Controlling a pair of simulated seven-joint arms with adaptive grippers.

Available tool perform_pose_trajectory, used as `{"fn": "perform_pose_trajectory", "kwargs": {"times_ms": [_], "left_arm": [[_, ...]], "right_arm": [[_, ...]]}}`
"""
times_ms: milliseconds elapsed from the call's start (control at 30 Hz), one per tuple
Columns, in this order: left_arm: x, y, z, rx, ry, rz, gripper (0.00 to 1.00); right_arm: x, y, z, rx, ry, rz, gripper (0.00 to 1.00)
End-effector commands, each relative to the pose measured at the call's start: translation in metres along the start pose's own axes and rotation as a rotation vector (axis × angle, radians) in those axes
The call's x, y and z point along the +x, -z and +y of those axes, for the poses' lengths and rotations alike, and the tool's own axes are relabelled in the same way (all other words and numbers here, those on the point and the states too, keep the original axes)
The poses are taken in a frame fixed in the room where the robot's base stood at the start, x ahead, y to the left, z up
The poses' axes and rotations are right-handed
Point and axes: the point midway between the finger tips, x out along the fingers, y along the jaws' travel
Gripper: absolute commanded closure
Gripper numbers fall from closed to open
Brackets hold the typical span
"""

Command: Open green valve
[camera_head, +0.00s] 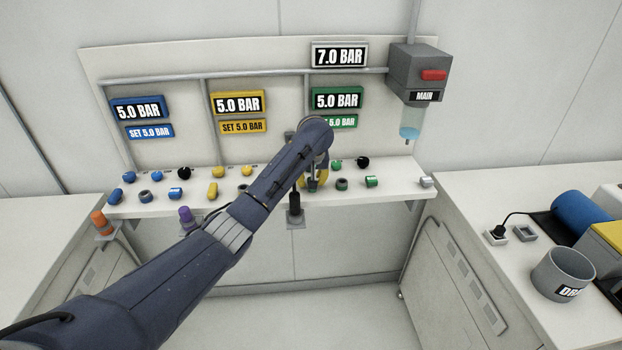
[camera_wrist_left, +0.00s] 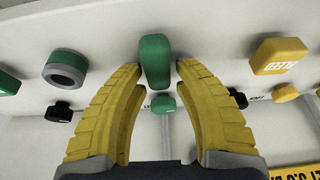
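The green valve handle (camera_wrist_left: 155,62) is an upright green bar in the left wrist view. My left gripper (camera_wrist_left: 158,70) has its two yellow fingers spread, with the fingertips on either side of the handle and a gap on each side. In the head view, my left arm reaches across to the shelf, and the gripper (camera_head: 313,182) is over its green section. The arm and gripper hide the handle there. A small green knob (camera_wrist_left: 166,103) shows between the fingers. The green display (camera_head: 338,98) reads 5.0 BAR. My right gripper is not in view.
Close by are a green-and-grey round fitting (camera_wrist_left: 65,68), a yellow handle (camera_wrist_left: 280,55) and black knobs. Blue and yellow fittings line the shelf (camera_head: 150,209) to the left. The main unit (camera_head: 417,72) hangs at right. A grey cup (camera_head: 563,273) stands on the right counter.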

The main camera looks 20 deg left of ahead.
Motion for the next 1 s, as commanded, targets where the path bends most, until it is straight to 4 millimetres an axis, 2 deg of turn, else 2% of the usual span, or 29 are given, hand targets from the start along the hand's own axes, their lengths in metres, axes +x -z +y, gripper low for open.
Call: {"fn": "perform_pose_trajectory", "kwargs": {"times_ms": [33, 100, 467, 667, 1000], "left_arm": [[-0.001, 0.001, 0.0, 0.0, -0.001, 0.002, 0.62], [-0.001, 0.001, 0.0, 0.0, -0.001, 0.002, 0.55], [-0.006, 0.002, 0.001, 0.0, -0.003, 0.004, 0.55], [-0.029, 0.002, 0.002, 0.0, -0.005, 0.005, 0.55], [-0.081, 0.001, 0.002, 0.0, -0.006, 0.002, 0.55]], "right_arm": [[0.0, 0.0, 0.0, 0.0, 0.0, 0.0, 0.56], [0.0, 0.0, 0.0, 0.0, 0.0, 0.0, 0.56], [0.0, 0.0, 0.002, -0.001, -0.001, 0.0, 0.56], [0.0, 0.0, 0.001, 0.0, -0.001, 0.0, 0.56], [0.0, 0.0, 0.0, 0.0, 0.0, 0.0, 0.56]]}}
